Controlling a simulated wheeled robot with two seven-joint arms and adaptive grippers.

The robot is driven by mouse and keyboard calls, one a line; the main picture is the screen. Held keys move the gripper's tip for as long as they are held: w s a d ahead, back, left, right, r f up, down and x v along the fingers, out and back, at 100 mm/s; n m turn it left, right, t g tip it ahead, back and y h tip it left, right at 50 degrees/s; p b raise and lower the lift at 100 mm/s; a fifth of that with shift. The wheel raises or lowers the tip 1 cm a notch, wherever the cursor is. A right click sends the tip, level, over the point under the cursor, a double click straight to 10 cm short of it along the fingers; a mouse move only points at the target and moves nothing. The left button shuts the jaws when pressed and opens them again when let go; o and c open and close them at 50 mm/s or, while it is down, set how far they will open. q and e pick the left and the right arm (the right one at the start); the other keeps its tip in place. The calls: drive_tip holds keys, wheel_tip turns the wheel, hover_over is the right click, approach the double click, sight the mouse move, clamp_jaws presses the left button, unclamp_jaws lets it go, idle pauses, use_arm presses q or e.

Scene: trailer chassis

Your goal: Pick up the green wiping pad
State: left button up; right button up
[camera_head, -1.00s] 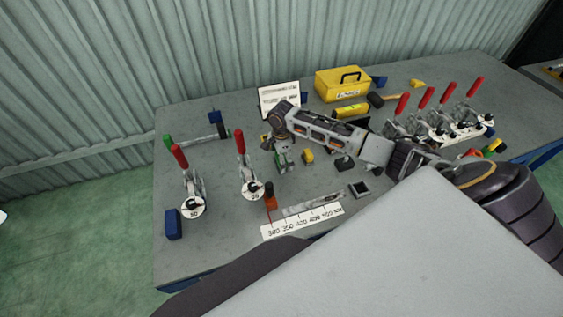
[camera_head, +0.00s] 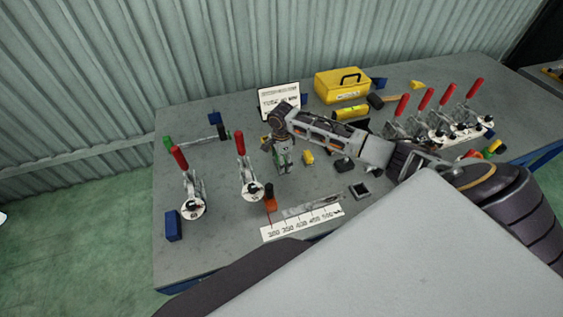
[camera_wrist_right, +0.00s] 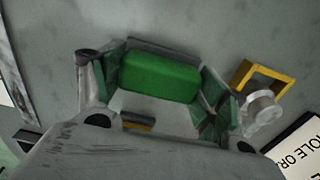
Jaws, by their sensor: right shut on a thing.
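The green wiping pad (camera_wrist_right: 160,76) is a rounded green block between the fingers of my right gripper (camera_wrist_right: 165,92) in the right wrist view. The gripper is shut on it, with a finger at each side of the pad. In the head view my right gripper (camera_head: 284,165) points down over the middle of the workbench, left of a small yellow block. The pad is mostly hidden there by the fingers. Whether the pad touches the bench is hard to tell. My left gripper is not in view.
Two red-handled toggle clamps (camera_head: 191,190) stand to the left, with several more (camera_head: 440,118) at right. A white scale strip (camera_head: 300,222) lies at the front. A white sign (camera_head: 279,99) and a yellow toolbox (camera_head: 342,86) stand behind. A blue block (camera_head: 173,225) sits near the left edge.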

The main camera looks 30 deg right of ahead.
drive_tip(key=shift+r, duration=0.1)
drive_tip(key=shift+r, duration=4.9)
